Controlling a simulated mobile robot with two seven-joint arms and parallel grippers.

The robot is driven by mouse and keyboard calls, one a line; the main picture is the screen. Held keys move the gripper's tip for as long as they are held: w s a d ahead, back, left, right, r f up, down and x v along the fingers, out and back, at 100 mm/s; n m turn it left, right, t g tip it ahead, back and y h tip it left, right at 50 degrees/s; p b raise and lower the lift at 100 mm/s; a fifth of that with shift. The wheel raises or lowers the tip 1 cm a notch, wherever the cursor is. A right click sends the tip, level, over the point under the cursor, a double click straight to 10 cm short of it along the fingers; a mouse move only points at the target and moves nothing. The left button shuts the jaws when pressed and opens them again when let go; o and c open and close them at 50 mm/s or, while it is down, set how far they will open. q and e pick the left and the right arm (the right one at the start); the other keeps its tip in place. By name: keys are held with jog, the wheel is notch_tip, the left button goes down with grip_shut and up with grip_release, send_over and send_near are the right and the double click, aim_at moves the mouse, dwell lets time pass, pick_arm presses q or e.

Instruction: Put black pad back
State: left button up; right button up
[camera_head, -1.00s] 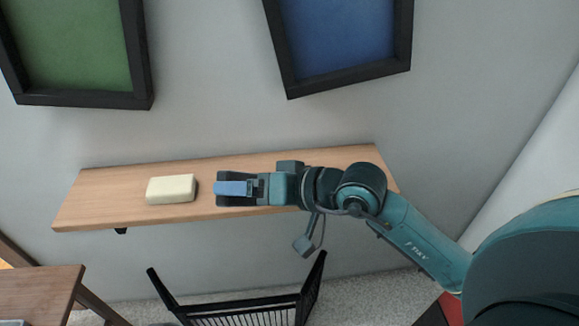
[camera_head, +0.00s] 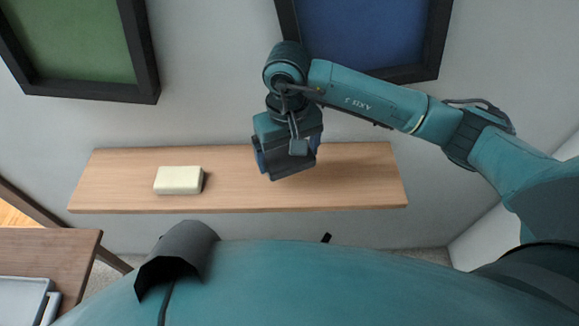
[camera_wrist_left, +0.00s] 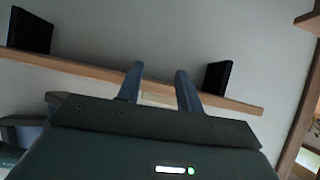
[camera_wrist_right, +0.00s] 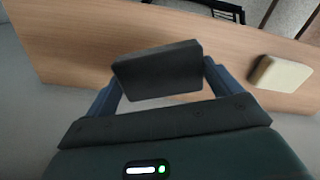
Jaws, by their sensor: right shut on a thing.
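The black pad (camera_wrist_right: 158,72) is a flat dark block between the fingers of my right gripper (camera_wrist_right: 160,88) in the right wrist view. That gripper is shut on it, with the wooden shelf (camera_wrist_right: 85,45) behind. In the head view my right gripper (camera_head: 287,165) hangs in front of the shelf (camera_head: 350,185), right of a cream block (camera_head: 178,180). The pad is hard to tell from the dark gripper there. My left gripper (camera_wrist_left: 160,75) is open and empty in its wrist view, its fingers apart, with the shelf beyond. It is not seen in the head view.
Two dark-framed pictures, green (camera_head: 80,45) and blue (camera_head: 370,30), hang above the shelf. The shelf's right part is clear. A wooden table (camera_head: 50,250) stands lower left. Dark shapes (camera_wrist_left: 30,32) show near the shelf in the left wrist view.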

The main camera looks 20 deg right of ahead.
aim_at(288, 182)
jog(key=shift+f, duration=3.4)
jog(key=o, duration=0.6)
jog(key=shift+r, duration=0.1)
notch_tip(288, 182, up, 12)
jog(key=shift+r+b, duration=0.1)
jog(key=shift+b, duration=0.5)
